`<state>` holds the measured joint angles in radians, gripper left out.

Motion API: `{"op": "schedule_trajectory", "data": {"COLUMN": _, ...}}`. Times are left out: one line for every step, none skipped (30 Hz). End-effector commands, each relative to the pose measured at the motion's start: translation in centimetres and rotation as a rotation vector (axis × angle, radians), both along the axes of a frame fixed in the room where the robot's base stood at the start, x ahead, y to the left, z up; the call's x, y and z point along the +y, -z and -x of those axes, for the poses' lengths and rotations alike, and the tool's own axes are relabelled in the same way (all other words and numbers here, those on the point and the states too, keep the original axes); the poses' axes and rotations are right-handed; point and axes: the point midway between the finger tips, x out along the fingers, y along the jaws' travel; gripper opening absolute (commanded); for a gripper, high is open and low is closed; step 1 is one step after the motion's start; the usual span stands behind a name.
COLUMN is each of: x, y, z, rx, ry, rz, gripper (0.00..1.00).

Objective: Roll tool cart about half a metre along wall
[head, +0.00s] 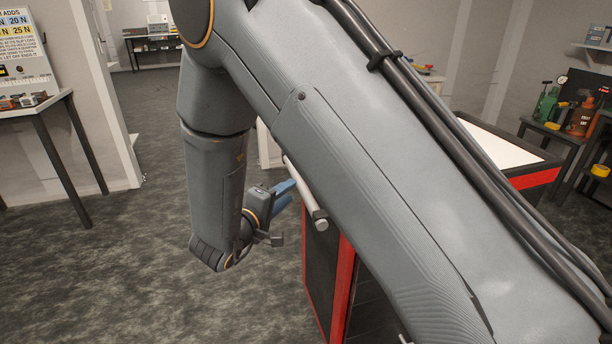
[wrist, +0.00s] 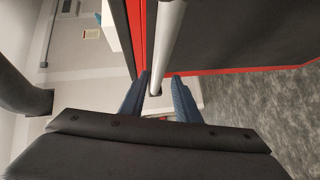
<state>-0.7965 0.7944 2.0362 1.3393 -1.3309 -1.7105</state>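The tool cart (head: 325,265) is dark with red edges and a pale top (head: 495,145). It stands at centre right in the head view, partly hidden behind my arm. Its grey bar handle (head: 304,190) sticks out at the near left corner, and it also shows in the wrist view (wrist: 168,35). My gripper (head: 289,187) is at the handle. In the wrist view its blue fingers (wrist: 159,77) are apart, one on each side of the handle in the picture. Gaps show beside the bar, so the fingers do not appear closed on it. The exact depth is unclear.
A table (head: 38,107) with a sign stands at the left by a wall end (head: 120,120). A dark bench (head: 560,135) with green and orange containers is at the right. Open grey floor (head: 120,270) lies left of the cart.

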Motion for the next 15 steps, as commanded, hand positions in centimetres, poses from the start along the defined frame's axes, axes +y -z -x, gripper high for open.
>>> {"op": "schedule_trajectory", "data": {"x": 0.1, "y": 0.2, "z": 0.2, "rx": -0.002, "ry": 0.004, "rz": 0.019, "gripper": 0.29}}
{"op": "schedule_trajectory", "data": {"x": 0.1, "y": 0.1, "z": 0.2, "rx": -0.004, "ry": 0.007, "rz": 0.028, "gripper": 0.29}}
{"op": "schedule_trajectory", "data": {"x": 0.0, "y": 0.1, "z": 0.0, "rx": -0.005, "ry": 0.011, "rz": 0.035, "gripper": 0.29}}
{"op": "schedule_trajectory", "data": {"x": -0.2, "y": 0.1, "z": -0.1, "rx": -0.006, "ry": 0.012, "rz": 0.037, "gripper": 0.29}}
{"op": "schedule_trajectory", "data": {"x": -0.3, "y": 0.2, "z": -0.4, "rx": -0.006, "ry": 0.013, "rz": 0.037, "gripper": 0.29}}
{"op": "schedule_trajectory", "data": {"x": -0.6, "y": 0.2, "z": -0.8, "rx": -0.005, "ry": 0.014, "rz": 0.037, "gripper": 0.29}}
{"op": "schedule_trajectory", "data": {"x": -0.9, "y": 0.3, "z": -1.2, "rx": -0.006, "ry": 0.015, "rz": 0.037, "gripper": 0.29}}
{"op": "schedule_trajectory", "data": {"x": -1.0, "y": 0.3, "z": -1.6, "rx": -0.005, "ry": 0.013, "rz": 0.036, "gripper": 0.29}}
{"op": "schedule_trajectory", "data": {"x": -1.3, "y": 0.4, "z": -2.2, "rx": -0.004, "ry": 0.013, "rz": 0.036, "gripper": 0.29}}
{"op": "schedule_trajectory", "data": {"x": -1.6, "y": 0.5, "z": -2.7, "rx": -0.005, "ry": 0.014, "rz": 0.035, "gripper": 0.29}}
{"op": "schedule_trajectory", "data": {"x": -1.8, "y": 0.6, "z": -3.3, "rx": -0.005, "ry": 0.013, "rz": 0.035, "gripper": 0.29}}
{"op": "schedule_trajectory", "data": {"x": -2.2, "y": 0.7, "z": -4.0, "rx": -0.006, "ry": 0.014, "rz": 0.034, "gripper": 0.29}}
{"op": "schedule_trajectory", "data": {"x": -2.6, "y": 0.8, "z": -4.5, "rx": -0.006, "ry": 0.014, "rz": 0.035, "gripper": 0.29}}
{"op": "schedule_trajectory", "data": {"x": -2.8, "y": 0.9, "z": -5.0, "rx": -0.006, "ry": 0.012, "rz": 0.035, "gripper": 0.29}}
{"op": "schedule_trajectory", "data": {"x": -3.2, "y": 1.0, "z": -5.7, "rx": -0.005, "ry": 0.013, "rz": 0.034, "gripper": 0.29}}
